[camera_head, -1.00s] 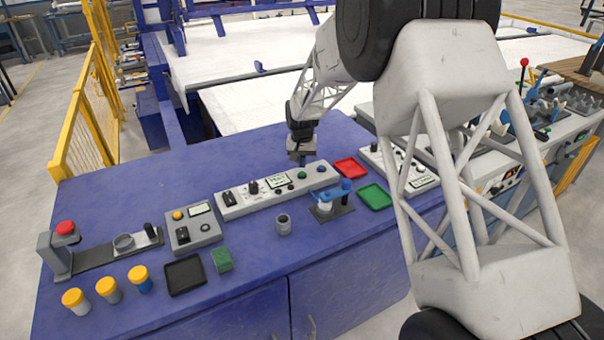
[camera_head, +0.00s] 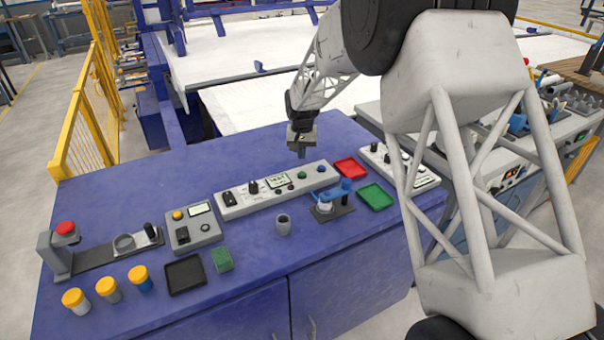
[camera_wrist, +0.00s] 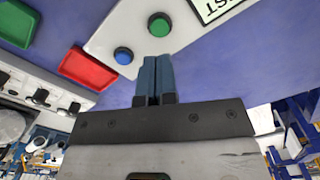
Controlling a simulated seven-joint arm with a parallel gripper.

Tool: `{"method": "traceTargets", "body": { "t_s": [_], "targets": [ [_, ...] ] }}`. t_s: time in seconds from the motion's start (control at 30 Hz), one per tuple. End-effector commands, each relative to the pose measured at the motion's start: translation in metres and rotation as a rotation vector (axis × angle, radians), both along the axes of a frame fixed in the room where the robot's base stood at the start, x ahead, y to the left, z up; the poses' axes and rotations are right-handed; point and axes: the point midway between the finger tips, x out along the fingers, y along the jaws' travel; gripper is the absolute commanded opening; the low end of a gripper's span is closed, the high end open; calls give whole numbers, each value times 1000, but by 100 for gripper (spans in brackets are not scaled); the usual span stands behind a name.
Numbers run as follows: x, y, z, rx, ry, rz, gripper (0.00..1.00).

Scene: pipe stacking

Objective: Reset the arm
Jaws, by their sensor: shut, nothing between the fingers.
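My gripper (camera_head: 301,154) hangs above the back part of the blue bench (camera_head: 130,185), behind the long grey control panel (camera_head: 240,200). It points down, is shut and holds nothing. In the wrist view the two blue-grey fingers of my gripper (camera_wrist: 154,78) lie side by side. Beyond them are the green button (camera_wrist: 159,25) and the blue button (camera_wrist: 123,55) of the panel. The fingers are apart from the panel in the head view.
A red tray (camera_head: 350,168) and a green tray (camera_head: 376,196) lie right of the panel. A blue-topped stand (camera_head: 330,205) and a grey cup (camera_head: 283,225) are in front. Yellow-capped jars (camera_head: 107,288), a black tray (camera_head: 185,275) and a red-button device (camera_head: 66,232) are at left.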

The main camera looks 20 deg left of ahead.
Motion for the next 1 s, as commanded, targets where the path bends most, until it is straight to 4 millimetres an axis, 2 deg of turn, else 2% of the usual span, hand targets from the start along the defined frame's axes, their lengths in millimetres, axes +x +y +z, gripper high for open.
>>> {"method": "traceTargets", "body": {
  "t_s": [0.37, 0.57, 0.77, 1.0],
  "targets": [
    [0, -1, 0, 0, 0, 0, 0],
    [-3, -13, 12, 2, -5, -6, 0],
    [-14, -46, 42, 9, -16, -21, 0],
    [-39, -105, 89, 16, -36, -47, 0]
  ]
}}
